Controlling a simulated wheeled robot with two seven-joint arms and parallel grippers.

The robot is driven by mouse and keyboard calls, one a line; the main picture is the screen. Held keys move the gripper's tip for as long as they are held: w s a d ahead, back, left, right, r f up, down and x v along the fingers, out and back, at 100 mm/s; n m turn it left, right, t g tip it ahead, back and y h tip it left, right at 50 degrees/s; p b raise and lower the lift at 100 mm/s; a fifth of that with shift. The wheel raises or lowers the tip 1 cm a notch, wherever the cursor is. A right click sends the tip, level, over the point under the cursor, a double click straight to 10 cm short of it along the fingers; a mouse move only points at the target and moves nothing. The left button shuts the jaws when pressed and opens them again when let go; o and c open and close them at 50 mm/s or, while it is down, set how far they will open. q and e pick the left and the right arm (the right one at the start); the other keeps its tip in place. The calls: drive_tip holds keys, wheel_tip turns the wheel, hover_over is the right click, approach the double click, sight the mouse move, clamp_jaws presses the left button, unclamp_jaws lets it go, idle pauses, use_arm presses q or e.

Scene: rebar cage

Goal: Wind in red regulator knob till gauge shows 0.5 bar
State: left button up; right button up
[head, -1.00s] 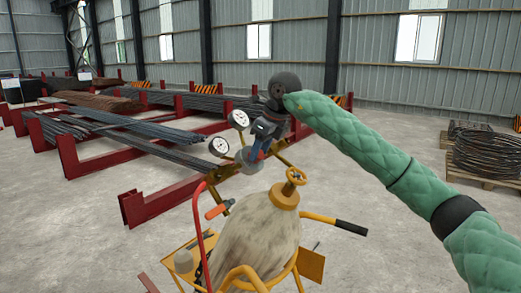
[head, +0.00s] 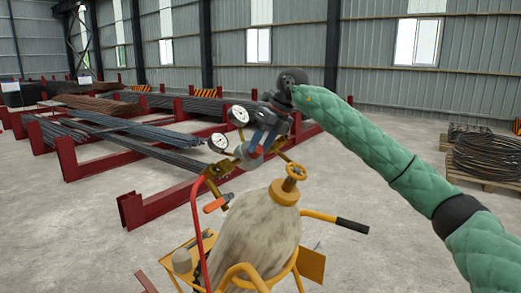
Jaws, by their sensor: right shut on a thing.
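The regulator (head: 247,160) sits on top of a cloth-wrapped gas cylinder on a yellow trolley. Two round white dial gauges, the upper one (head: 238,116) and the lower one (head: 218,142), stand out to its left. Their needles are too small to read. My right gripper (head: 257,148) reaches down from the upper right, tilted, with its fingers at the regulator. My left gripper is out of view.
A yellow valve handwheel (head: 296,171) stands just right of the regulator. A red hose (head: 197,235) and an orange-handled part (head: 217,203) are at its left. A black-gripped trolley handle (head: 352,226) sticks out right. Red racks with rebar (head: 140,140) stand behind.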

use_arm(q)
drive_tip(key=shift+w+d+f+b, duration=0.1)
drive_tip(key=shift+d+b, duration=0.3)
use_arm(e)
drive_tip(key=shift+d+m+y, duration=0.1)
drive_tip(key=shift+m+y, duration=0.2)
drive_tip(key=shift+m, duration=0.4)
drive_tip(key=o, duration=1)
drive_tip(key=shift+w, duration=0.1)
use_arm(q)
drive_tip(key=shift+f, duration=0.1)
use_arm(e)
drive_tip(key=shift+r, duration=0.1)
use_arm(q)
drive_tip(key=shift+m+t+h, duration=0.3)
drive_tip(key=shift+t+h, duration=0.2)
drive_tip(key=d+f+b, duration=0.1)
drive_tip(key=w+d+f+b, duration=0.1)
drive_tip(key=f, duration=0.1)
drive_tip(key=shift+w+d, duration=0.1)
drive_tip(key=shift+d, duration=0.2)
use_arm(e)
drive_tip(key=v, duration=0.7)
drive_tip(key=shift+w+d+r, duration=0.1)
drive_tip(key=shift+d+r, duration=0.1)
drive_tip(key=shift+r, duration=0.1)
drive_tip(key=shift+d, duration=0.1)
